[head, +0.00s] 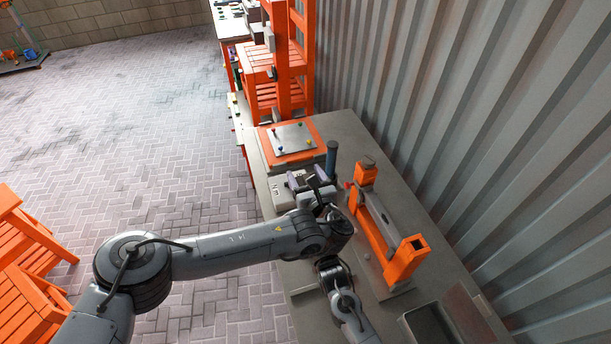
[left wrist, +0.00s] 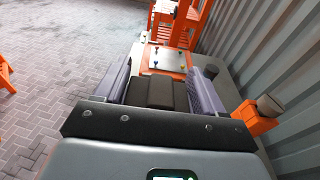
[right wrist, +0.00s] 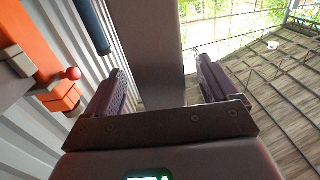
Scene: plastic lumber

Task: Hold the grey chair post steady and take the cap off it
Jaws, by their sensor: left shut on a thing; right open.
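My left gripper (head: 311,186) is over the bench in the head view. In the left wrist view its two fingers (left wrist: 160,82) stand on either side of a dark block (left wrist: 157,92) and are shut on it; I take this to be the chair post, seen end-on. In the right wrist view a long brownish-grey post (right wrist: 150,45) runs down between the fingers of my right gripper (right wrist: 162,88). These fingers are open, with gaps beside the post. In the head view my right gripper is hidden behind the left wrist. I cannot make out the cap separately.
An orange stand with a round grey knob (head: 367,162) is to the right on the bench (head: 345,125). A dark blue cylinder (head: 331,158) stands close behind the grippers. A grey plate on an orange base (head: 292,138) is further back. The corrugated wall (head: 450,120) bounds the right.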

